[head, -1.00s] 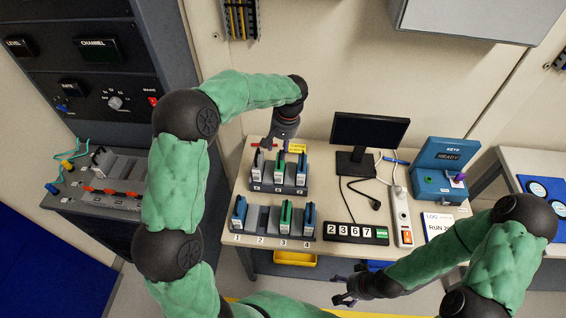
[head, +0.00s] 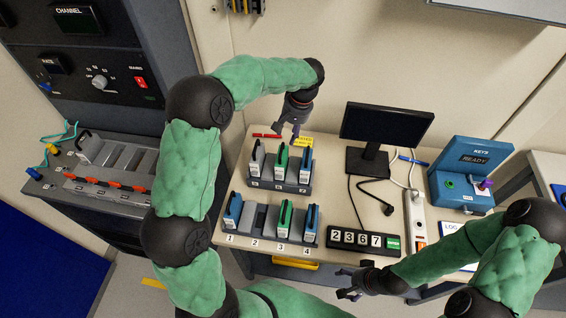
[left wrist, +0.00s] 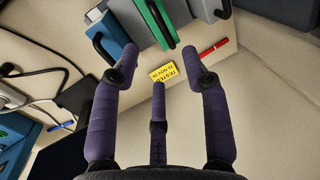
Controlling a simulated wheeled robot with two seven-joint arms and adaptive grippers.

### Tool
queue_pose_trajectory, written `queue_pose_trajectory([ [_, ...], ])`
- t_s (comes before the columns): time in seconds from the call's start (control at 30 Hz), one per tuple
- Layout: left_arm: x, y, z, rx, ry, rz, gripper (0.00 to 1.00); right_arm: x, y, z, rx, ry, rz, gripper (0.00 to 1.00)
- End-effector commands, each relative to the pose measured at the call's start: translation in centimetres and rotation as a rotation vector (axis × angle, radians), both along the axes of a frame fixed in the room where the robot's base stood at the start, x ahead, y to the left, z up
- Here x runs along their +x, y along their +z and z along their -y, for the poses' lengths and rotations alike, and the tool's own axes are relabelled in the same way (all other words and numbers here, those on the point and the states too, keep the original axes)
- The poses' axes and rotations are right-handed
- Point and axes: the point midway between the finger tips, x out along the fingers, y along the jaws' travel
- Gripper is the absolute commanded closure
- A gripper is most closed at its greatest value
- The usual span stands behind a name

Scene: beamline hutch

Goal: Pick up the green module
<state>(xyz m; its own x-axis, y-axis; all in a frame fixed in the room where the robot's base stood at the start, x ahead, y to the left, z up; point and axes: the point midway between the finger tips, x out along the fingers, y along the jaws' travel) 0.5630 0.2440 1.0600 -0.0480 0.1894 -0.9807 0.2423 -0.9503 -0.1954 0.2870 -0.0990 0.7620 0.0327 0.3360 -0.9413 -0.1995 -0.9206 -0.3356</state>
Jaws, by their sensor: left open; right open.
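One green module (head: 281,160) stands upright in the middle of the back rack (head: 279,186), between a grey-white module (head: 257,158) and a blue one (head: 305,165). Another green module (head: 285,217) stands in slot 3 of the front rack (head: 258,219). My left gripper (head: 288,134) is open and empty, just behind and above the back rack's green module. In the left wrist view that green module (left wrist: 156,22) lies beyond the spread fingers, apart from them, its top cut off by the frame. My right gripper (head: 346,283) is open and empty, low in front of the table.
Blue modules (head: 233,211) fill slots 1 and 4 of the front rack; slot 2 is empty. A yellow label (head: 303,141) and a red pen (head: 266,135) lie behind the back rack. A monitor (head: 384,124), a power strip (head: 415,217) and a blue key box (head: 464,172) stand to the right.

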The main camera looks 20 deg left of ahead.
Motion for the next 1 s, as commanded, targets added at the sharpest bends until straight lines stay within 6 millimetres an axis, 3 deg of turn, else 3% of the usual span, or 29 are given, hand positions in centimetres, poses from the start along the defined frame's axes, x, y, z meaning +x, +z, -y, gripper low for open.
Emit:
queue_pose_trajectory([
  [0.3,-0.3,-4.4,-0.9,0.0,0.0,-0.004,0.54,0.0,-0.7,0.0,0.0,0.0,0.0,0.23],
  [0.53,-0.2,-5.7,-1.2,0.0,0.0,-0.002,0.54,0.0,-0.9,0.0,0.0,0.0,0.0,0.23],
  [0.83,-0.2,-9.6,-2.1,-0.001,0.001,-0.003,0.54,0.0,-1.7,0.0,0.0,0.0,0.0,0.23],
  [1.0,-0.2,-9.9,-2.2,0.0,0.0,-0.001,0.54,0.0,-1.7,0.0,0.0,0.0,0.0,0.23],
])
